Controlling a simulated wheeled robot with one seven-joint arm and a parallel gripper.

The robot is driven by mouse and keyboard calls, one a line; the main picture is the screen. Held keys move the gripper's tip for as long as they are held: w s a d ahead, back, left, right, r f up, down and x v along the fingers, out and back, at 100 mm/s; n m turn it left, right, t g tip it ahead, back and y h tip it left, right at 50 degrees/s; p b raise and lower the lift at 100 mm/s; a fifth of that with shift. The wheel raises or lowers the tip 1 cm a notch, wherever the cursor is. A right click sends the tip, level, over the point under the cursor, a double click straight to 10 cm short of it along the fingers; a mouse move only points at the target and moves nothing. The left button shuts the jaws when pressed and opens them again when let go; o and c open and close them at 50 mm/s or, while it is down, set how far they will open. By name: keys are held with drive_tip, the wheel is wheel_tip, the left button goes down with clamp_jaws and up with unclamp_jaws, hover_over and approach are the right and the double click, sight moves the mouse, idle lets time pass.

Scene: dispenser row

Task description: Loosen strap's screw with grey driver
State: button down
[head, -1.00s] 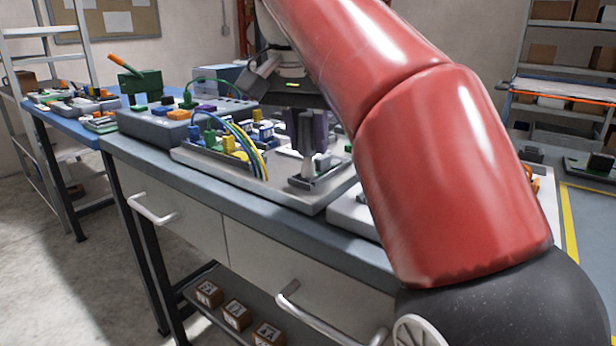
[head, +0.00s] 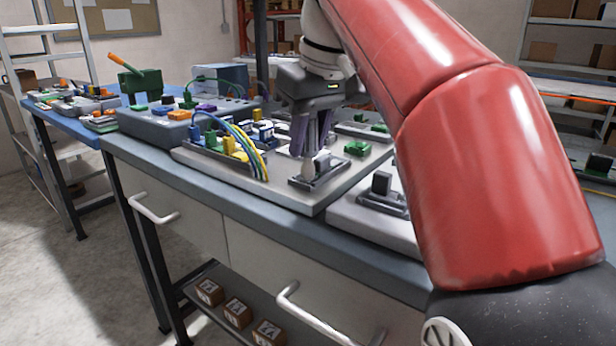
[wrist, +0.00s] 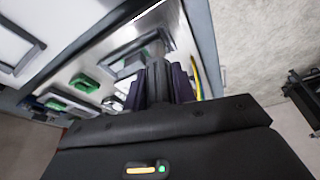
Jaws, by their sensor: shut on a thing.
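My gripper (head: 314,133), with dark purple fingers, is shut on a narrow grey thing, which looks like the grey driver (head: 309,152). It points down and leans slightly, over a small grey holder (head: 334,174) near the front edge of the pale board. In the wrist view the grey driver (wrist: 158,82) shows between the fingers. Its tip is hidden, and I cannot tell whether it touches the holder. A pale rounded piece (head: 322,158) stands at the holder, beside the driver. I cannot make out the strap or its screw for certain.
The pale board (head: 245,188) lies on the workbench (head: 215,182). Left of the gripper are yellow blocks (head: 235,150) and looping cables (head: 252,146). Green pieces (head: 357,148) lie to the right. Another board (head: 385,222) carries a dark block (head: 381,183). My red arm hides the right side.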

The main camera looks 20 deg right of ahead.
drive_tip(key=n+g+y, duration=0.1)
drive_tip(key=n, duration=0.4)
drive_tip(key=shift+w+f+n, duration=0.1)
drive_tip(key=shift+n, duration=0.2)
drive_tip(key=n+y, duration=0.1)
drive_tip(key=n, duration=0.2)
drive_tip(key=shift+n+g, duration=0.3)
drive_tip(key=shift+g, duration=0.1)
drive_tip(key=shift+r, duration=0.95)
